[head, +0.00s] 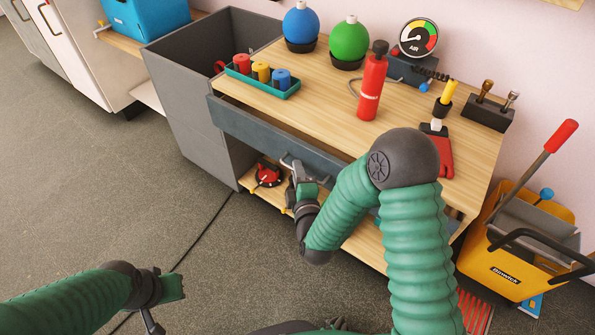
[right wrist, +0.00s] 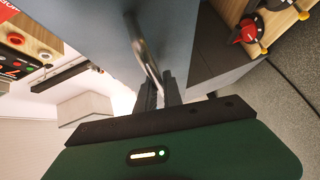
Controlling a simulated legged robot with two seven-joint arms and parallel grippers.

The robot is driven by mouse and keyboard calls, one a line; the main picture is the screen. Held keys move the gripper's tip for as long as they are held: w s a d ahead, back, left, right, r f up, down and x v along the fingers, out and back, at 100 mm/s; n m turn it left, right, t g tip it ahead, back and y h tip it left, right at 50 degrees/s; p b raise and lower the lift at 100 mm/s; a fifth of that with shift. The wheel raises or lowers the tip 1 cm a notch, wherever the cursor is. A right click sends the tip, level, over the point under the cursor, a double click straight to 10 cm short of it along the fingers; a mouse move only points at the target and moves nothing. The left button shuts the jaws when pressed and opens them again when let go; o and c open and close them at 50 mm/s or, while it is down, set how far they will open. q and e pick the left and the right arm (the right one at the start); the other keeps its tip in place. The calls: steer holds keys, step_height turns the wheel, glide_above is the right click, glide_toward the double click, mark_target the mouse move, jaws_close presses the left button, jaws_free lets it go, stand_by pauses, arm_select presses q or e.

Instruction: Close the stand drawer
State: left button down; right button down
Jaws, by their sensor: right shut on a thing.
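The stand drawer has a blue-grey front (head: 270,137) under the wooden top of the stand. It stands out a little, with a dark gap behind its upper edge. The front also fills the upper middle of the right wrist view (right wrist: 195,35). My right gripper (head: 291,168) is at the drawer's metal handle (right wrist: 143,45), and its dark fingers (right wrist: 160,92) are shut on the handle bar. My left gripper (head: 165,290) is low at the left, away from the stand. Its fingers are too unclear to tell open from shut.
A red-and-black item (head: 268,174) sits on the shelf below. A yellow bucket (head: 510,268) stands right.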

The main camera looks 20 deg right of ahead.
mark_target(307, 163)
steer(key=shift+w+d+f, duration=0.1)
steer(key=shift+w+d, duration=0.5)
steer(key=shift+d, duration=0.3)
steer(key=shift+w+d, duration=0.55)
steer(key=shift+d, duration=0.35)
steer(key=c, duration=1.5)
jaws_free()
steer(key=shift+w, duration=0.15)
steer(key=shift+a, duration=0.1)
steer(key=shift+p, duration=0.35)
steer(key=s+p, duration=0.3)
steer(key=s, duration=0.2)
steer(key=s+a+r+p, duration=0.1)
steer(key=s+p, duration=0.3)
steer(key=s, duration=0.2)
steer(key=s+a+r+p, duration=0.1)
steer(key=s+p, duration=0.3)
steer(key=s, duration=0.1)
steer(key=shift+s+r, duration=0.2)
steer(key=shift+s, duration=0.1)
